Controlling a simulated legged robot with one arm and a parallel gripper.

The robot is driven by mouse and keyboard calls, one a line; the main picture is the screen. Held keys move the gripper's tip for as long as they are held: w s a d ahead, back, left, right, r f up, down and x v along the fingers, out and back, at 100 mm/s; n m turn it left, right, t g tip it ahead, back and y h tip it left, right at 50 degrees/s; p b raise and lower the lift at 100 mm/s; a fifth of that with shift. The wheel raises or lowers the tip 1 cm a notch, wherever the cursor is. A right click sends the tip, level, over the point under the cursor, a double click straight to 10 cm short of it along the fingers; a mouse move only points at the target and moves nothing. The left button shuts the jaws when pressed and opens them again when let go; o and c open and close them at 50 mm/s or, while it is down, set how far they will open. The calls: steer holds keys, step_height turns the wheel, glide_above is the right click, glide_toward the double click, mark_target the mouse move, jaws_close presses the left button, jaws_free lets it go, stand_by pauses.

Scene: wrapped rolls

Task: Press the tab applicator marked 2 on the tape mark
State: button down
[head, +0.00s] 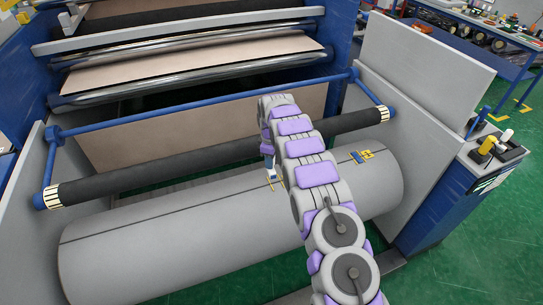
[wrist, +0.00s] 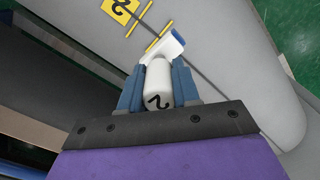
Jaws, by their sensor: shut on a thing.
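The tab applicator marked 2 (wrist: 159,92) is a white cylinder with a black 2 and a blue-and-white head. My gripper (wrist: 157,72) is shut on its body between two blue fingers. A yellow tape mark (wrist: 154,43) of parallel bars crosses a dark seam on the grey roll, with a yellow label (wrist: 120,9) bearing a black 2. The applicator's head overlaps the nearer bar in the wrist view; I cannot tell whether it touches the roll. In the head view, the gripper (head: 269,165) is largely hidden behind my arm, near yellow bars (head: 277,183) on the roll.
The large grey roll (head: 150,245) lies below a black roller (head: 210,152) and a blue bar (head: 200,103). Another yellow mark (head: 362,156) is on the roll's right part. A side console (head: 485,175) at right holds a yellow-and-black item (head: 487,146) and a white one (head: 506,135).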

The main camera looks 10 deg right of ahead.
steer(key=shift+w+d+r+n, duration=0.4)
steer(key=shift+w+d+r, duration=0.05)
steer(key=shift+w+d, duration=0.15)
steer(key=f+p, duration=0.1)
steer(key=f, duration=0.6)
steer(key=shift+d, duration=0.2)
steer(key=shift+d+f, duration=0.15)
steer(key=shift+f, duration=0.1)
steer(key=shift+d, duration=0.45)
steer(key=shift+a, duration=0.1)
